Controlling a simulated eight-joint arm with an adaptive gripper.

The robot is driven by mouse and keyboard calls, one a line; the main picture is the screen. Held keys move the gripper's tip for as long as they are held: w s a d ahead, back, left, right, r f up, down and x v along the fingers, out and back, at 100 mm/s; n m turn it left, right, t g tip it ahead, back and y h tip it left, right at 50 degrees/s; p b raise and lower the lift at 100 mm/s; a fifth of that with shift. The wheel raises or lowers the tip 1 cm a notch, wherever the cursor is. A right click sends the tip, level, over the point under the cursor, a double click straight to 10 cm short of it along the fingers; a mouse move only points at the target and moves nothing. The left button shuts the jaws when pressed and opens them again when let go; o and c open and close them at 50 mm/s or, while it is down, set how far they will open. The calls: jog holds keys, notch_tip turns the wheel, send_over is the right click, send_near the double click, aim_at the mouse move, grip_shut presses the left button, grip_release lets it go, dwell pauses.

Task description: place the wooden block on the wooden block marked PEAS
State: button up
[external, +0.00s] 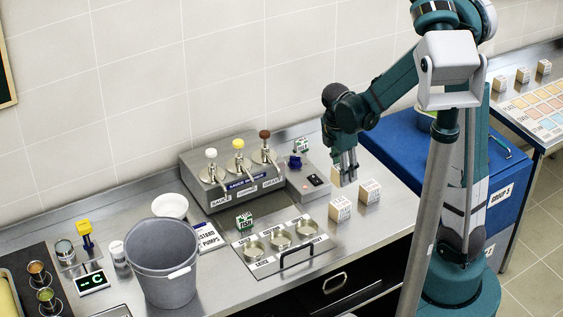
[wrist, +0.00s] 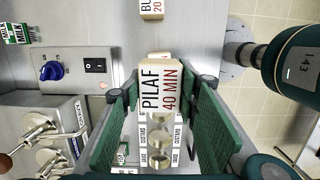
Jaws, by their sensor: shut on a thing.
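My gripper (external: 347,168) is shut on a pale wooden block (external: 337,176) and holds it above the steel counter. In the wrist view this held block (wrist: 157,88) reads PILAF 40 MIN between the green finger pads. Two more wooden blocks stand on the counter below and to the right of it in the external view: a nearer one (external: 340,208) and a farther one (external: 370,191). In the wrist view a block marked BU and 20 (wrist: 152,9) is at the top edge, and another pale block (wrist: 160,54) is mostly hidden behind the held one. I cannot read PEAS on any block.
A pump dispenser (external: 235,170) with a switch panel (external: 308,185) stands left of my gripper. A grey bucket (external: 163,265) stands further left.

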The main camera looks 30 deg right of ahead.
aim_at(339, 168)
jog(key=shift+f, duration=2.25)
jog(key=shift+f, duration=0.15)
jog(key=shift+f, duration=1.95)
jog(key=shift+f+b, duration=0.15)
jog(key=shift+b, duration=0.15)
jog(key=o, duration=0.9)
jog(key=shift+o, duration=0.2)
jog(key=shift+r, duration=0.2)
jog(key=shift+a+r+p, duration=0.15)
jog(key=shift+a+r, duration=0.15)
jog(key=shift+r, duration=1.65)
jog(key=shift+a+r+p, duration=0.15)
jog(key=shift+a+r, duration=0.1)
jog(key=shift+r, duration=1.75)
jog(key=shift+a+r+p, duration=0.15)
jog(key=shift+a+r, duration=0.15)
jog(key=shift+r, duration=1.65)
